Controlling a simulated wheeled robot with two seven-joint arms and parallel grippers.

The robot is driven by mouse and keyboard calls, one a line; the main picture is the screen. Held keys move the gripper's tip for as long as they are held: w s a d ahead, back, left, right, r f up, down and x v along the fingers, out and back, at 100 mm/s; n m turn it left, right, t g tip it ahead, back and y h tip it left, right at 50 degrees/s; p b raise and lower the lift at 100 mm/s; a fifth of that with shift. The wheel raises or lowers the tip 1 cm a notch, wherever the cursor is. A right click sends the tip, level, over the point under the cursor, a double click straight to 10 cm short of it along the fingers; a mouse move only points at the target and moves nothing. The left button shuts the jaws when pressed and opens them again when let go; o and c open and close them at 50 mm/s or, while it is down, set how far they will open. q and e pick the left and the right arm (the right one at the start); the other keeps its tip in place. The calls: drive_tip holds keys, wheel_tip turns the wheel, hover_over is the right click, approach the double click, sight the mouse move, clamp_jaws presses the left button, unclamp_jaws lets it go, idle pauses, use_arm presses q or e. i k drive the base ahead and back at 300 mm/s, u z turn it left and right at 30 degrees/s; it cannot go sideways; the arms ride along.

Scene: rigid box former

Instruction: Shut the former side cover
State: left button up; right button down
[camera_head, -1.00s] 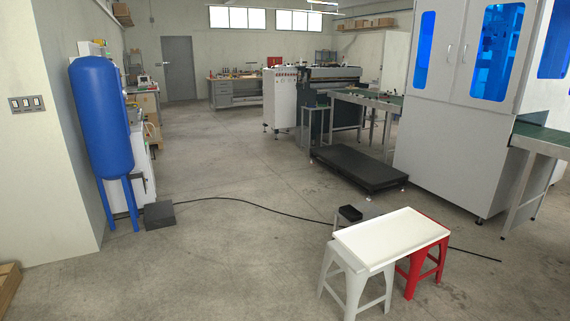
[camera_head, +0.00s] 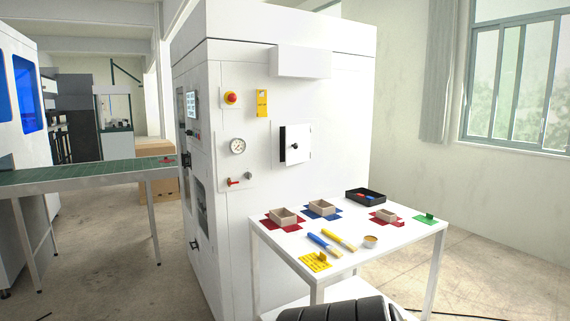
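The former (camera_head: 345,90) is a tall white machine cabinet in the middle of the head view. Its side cover (camera_head: 300,146) is a small white square door with a black knob, set in the side panel. A dark strip of opening shows along the cover's left edge, so it stands ajar. Neither of my grippers is in view.
A white table (camera_head: 283,240) stands before the former's side, holding small boxes, coloured blanks, a black tray (camera_head: 365,196), blue and yellow tools and a small cup. A gauge (camera_head: 238,146), red button (camera_head: 231,97) and red-handled valve (camera_head: 234,182) sit left of the cover. A green conveyor (camera_head: 85,175) stands left.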

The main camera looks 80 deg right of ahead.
sight(297, 137)
drive_tip(key=z, duration=1.85)
drive_tip(key=i, duration=3.15)
drive_tip(key=z, duration=1.15)
